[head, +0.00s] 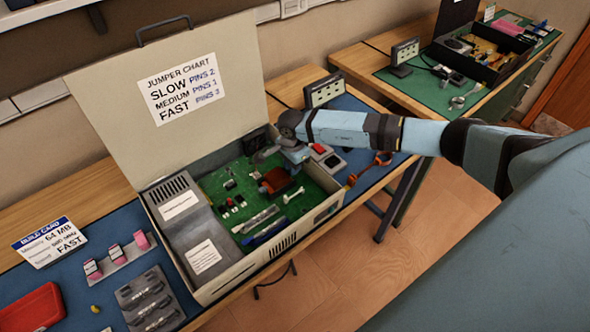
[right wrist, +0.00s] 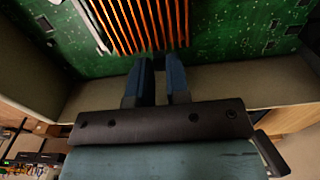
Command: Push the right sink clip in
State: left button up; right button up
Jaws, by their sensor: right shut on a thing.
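The heat sink (head: 275,182), reddish brown with copper fins (right wrist: 140,25), is over the green board (head: 235,190) in the open case. My right gripper (head: 265,157) reaches in from the right. In the right wrist view its two blue fingers (right wrist: 160,75) are at the near end of the fins, shut on the sink. A pale clip-like bar (head: 294,193) shows right of the sink in the head view. A pale bar (right wrist: 90,25) also shows beside the fins in the right wrist view. I cannot tell whether either clip is seated. My left gripper is out of view.
The beige case (head: 262,262) has low walls around the board and a raised lid (head: 110,90) behind. Silver and blue modules (head: 262,236) lie along its front. A grey tray (head: 150,300) and red box (head: 32,308) are at left.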

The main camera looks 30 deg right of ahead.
jog(key=shift+a+r, duration=0.15)
jog(key=shift+a, duration=0.05)
dwell(0.3)
jog(key=shift+c, duration=0.5)
jog(key=o, duration=0.5)
jog(key=shift+c, duration=0.2)
jog(key=shift+d+r+p, duration=0.15)
jog(key=shift+r+p, duration=0.7)
jog(key=shift+r, duration=0.9)
jog(key=shift+d+r+p, duration=0.1)
jog(key=shift+r+p, duration=0.7)
jog(key=shift+r, duration=0.95)
